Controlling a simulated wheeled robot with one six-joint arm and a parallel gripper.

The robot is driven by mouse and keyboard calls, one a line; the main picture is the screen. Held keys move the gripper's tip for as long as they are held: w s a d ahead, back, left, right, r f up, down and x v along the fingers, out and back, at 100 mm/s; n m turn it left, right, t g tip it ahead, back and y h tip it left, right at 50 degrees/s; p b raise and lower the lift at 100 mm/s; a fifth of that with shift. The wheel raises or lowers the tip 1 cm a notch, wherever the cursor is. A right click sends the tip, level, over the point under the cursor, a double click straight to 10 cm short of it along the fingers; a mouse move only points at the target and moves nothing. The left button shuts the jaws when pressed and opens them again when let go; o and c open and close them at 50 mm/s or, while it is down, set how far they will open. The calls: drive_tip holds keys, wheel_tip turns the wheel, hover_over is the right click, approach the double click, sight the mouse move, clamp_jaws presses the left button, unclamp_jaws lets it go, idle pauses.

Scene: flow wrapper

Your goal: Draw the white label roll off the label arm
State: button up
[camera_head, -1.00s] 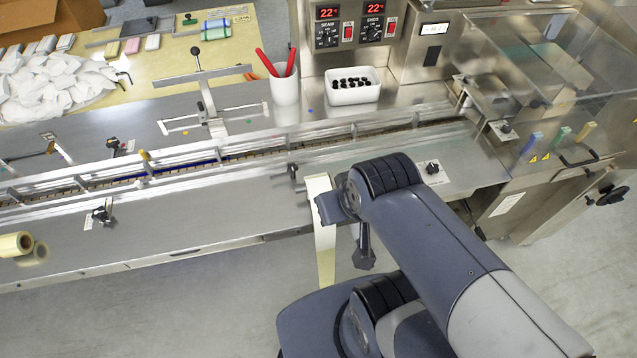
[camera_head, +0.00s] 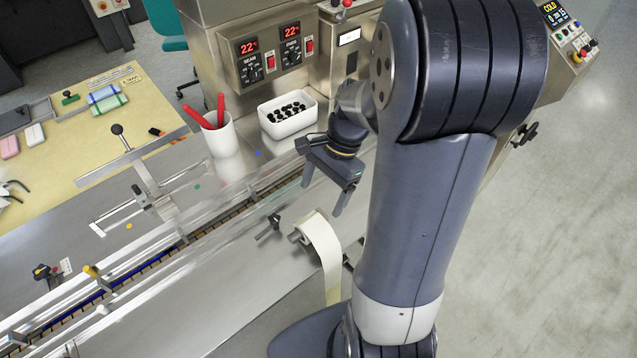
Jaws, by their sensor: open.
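The white label roll (camera_head: 320,235) shows as a cream-white curved band at the front edge of the machine, with a strip hanging down past the edge. A short grey metal end, seemingly of the label arm (camera_head: 296,237), shows at its left side; the rest of that arm is hidden. My gripper (camera_head: 322,199) is open and empty. Its two fingers point down and are spread apart, above the conveyor and behind the roll in the picture. I see no contact between the fingers and the roll. My arm covers the area right of the roll.
A white cup with red-handled tools (camera_head: 220,138) and a white bin of dark pieces (camera_head: 288,120) stand behind the conveyor, left of my gripper. A black knob (camera_head: 268,228) sticks up left of the roll. The guide rails (camera_head: 190,235) run diagonally across. The steel deck at front left (camera_head: 225,300) is clear.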

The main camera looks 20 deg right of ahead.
sight(312, 219)
drive_tip(key=shift+w+d+f, duration=0.15)
drive_tip(key=shift+w+f, duration=0.05)
drive_tip(key=shift+f, duration=0.05)
drive_tip(key=shift+f+m, duration=0.2)
drive_tip(key=shift+m, duration=0.1)
drive_tip(key=x, duration=1)
drive_tip(key=shift+s+a+f, duration=0.1)
drive_tip(key=shift+a+f, duration=0.05)
drive_tip(key=shift+a, duration=0.15)
drive_tip(key=shift+c, duration=0.2)
drive_tip(key=c, duration=1)
drive_tip(key=o, duration=0.4)
drive_tip(key=shift+c, duration=0.2)
drive_tip(key=c, duration=0.4)
drive_tip(key=shift+r+p, duration=0.25)
drive_tip(key=shift+p, duration=0.1)
